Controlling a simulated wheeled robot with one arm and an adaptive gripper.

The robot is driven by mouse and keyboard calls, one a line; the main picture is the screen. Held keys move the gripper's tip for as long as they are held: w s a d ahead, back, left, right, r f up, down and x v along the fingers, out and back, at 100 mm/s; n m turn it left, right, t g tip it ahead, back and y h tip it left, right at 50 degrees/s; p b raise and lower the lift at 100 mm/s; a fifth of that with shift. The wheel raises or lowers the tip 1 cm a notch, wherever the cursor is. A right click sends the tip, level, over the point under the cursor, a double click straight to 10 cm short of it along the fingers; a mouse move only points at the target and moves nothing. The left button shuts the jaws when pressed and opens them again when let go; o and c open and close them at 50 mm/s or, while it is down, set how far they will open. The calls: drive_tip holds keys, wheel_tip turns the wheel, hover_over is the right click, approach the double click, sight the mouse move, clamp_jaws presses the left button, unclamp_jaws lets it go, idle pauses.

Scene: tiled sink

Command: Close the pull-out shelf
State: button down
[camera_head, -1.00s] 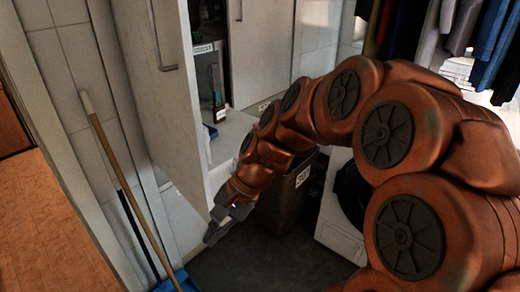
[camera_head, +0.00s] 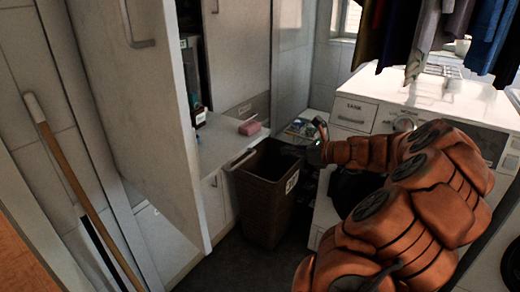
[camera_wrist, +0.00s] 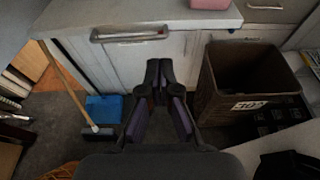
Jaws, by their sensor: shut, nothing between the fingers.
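A tall white panel with a grey bar handle (camera_head: 125,100) stands out at the left in the head view, its lower corner near the floor. It looks like the front of the pull-out shelf, but I cannot tell it from a hinged door. Behind it a bottle (camera_head: 199,115) stands at the cabinet opening. My gripper (camera_head: 319,128) is to the right of the panel, apart from it, beyond the brown basket. In the wrist view my gripper (camera_wrist: 159,64) has its fingers together and empty, below a counter front with a bar handle (camera_wrist: 130,35).
The brown basket (camera_head: 262,195) stands by the counter, with a pink block (camera_head: 250,128) on the counter top. A white washer (camera_head: 420,95) is at the right under hanging clothes. A broom stick (camera_head: 75,185) leans at left; a blue dustpan (camera_wrist: 104,108) is on the floor.

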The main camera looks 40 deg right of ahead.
approach(242, 147)
drive_tip(key=x, duration=0.4)
drive_tip(key=shift+f, duration=0.2)
drive_tip(key=shift+w, duration=0.65)
